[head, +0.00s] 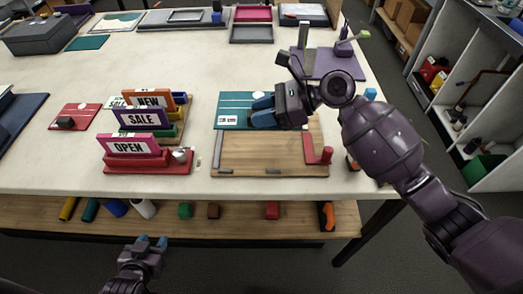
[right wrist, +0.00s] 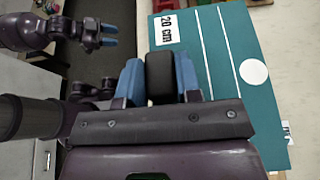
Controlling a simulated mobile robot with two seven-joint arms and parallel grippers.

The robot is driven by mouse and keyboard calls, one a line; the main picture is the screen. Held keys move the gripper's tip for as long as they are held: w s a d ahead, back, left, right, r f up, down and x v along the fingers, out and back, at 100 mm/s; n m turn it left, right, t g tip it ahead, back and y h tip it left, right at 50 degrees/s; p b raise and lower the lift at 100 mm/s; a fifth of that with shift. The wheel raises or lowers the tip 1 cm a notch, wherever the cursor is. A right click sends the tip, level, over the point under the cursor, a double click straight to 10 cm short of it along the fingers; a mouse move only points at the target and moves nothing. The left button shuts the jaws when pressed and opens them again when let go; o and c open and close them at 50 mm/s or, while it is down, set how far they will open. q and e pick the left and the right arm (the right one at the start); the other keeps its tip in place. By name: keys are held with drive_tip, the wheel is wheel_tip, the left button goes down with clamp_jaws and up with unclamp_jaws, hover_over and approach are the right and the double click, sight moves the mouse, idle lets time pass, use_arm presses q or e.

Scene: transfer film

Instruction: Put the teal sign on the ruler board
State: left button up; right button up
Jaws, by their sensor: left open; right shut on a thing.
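The teal sign (head: 234,104) is a flat panel with white lines, a white disc and a "20 cm" label. It also shows in the right wrist view (right wrist: 225,95). In the head view it covers the far part of the wooden ruler board (head: 262,152); I cannot tell whether they touch. My right gripper (head: 264,110) is over the sign's right side. In the right wrist view its blue fingers are shut on a black block (right wrist: 160,78), which looks like the sign's grip. My left gripper (head: 151,243) is open and empty, in front of the table.
A purple board (head: 332,62) lies behind my right gripper.

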sight(262, 163)
use_arm(q)
drive_tip(key=shift+w+d+f+b, duration=0.15)
drive_tip(key=shift+w+f+b, duration=0.1)
drive_tip(key=shift+w+b, duration=0.35)
use_arm(e)
wheel_tip(262, 163, down, 15)
drive_tip(key=shift+f, duration=0.1)
use_arm(q)
drive_tip(key=shift+s, duration=0.1)
use_arm(e)
drive_tip(key=o, duration=1)
drive_tip(key=shift+c, duration=0.2)
use_arm(q)
drive_tip(key=shift+f, duration=0.25)
use_arm(e)
drive_tip(key=v, duration=1.2)
use_arm(q)
drive_tip(key=shift+s, duration=0.15)
